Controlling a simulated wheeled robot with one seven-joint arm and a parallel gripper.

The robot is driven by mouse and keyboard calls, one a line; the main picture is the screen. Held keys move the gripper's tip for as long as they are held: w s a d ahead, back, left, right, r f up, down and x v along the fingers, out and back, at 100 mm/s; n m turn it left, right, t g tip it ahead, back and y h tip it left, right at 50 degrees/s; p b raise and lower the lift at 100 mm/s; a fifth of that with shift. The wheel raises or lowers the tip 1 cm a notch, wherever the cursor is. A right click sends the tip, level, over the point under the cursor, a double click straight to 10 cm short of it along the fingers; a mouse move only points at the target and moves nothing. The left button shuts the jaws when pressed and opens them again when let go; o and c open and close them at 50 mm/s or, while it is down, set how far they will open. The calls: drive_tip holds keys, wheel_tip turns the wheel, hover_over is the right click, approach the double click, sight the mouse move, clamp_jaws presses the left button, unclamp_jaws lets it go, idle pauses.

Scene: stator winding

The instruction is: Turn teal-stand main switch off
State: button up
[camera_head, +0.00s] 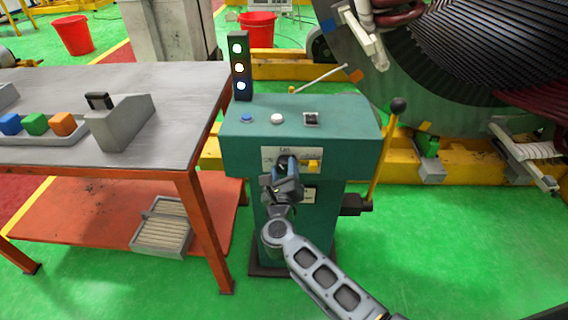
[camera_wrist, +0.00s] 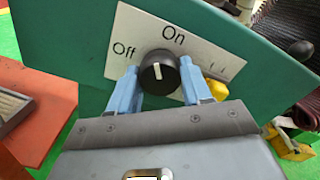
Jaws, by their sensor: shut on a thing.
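The teal stand (camera_head: 235,153) stands at the centre of the head view, with a white label plate (camera_head: 282,150) on its front. In the wrist view, the main switch is a round black knob (camera_wrist: 158,74) on that plate, marked "Off" at its upper left and "On" above. The knob's white mark points roughly up in the picture, between the two words and nearer "On". My gripper (camera_head: 287,166) is at the stand's front. In the wrist view its light-blue fingers (camera_wrist: 160,88) are on either side of the knob, shut on it. The knob's lower part is partly hidden.
A signal tower (camera_head: 240,68) with lit lamps and several top buttons are on the stand. A yellow lever (camera_head: 384,150) with a black ball rises at its right. A grey-topped table (camera_head: 170,85) is close on the left; a large stator (camera_head: 480,60) is behind right.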

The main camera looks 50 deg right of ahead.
drive_tip(key=n+p, duration=0.4)
drive_tip(key=n, duration=0.2)
drive_tip(key=shift+r, duration=0.15)
drive_tip(key=n+p, duration=0.1)
drive_tip(key=n, duration=0.1)
drive_tip(key=n+p, duration=0.2)
drive_tip(key=n, duration=0.1)
drive_tip(key=shift+a+f, duration=0.1)
drive_tip(key=shift+f, duration=0.1)
idle(0.4)
drive_tip(key=o, duration=1.1)
drive_tip(key=shift+c, duration=0.2)
drive_tip(key=v, duration=0.7)
drive_tip(key=shift+s+a, duration=0.2)
drive_tip(key=shift+a, duration=0.1)
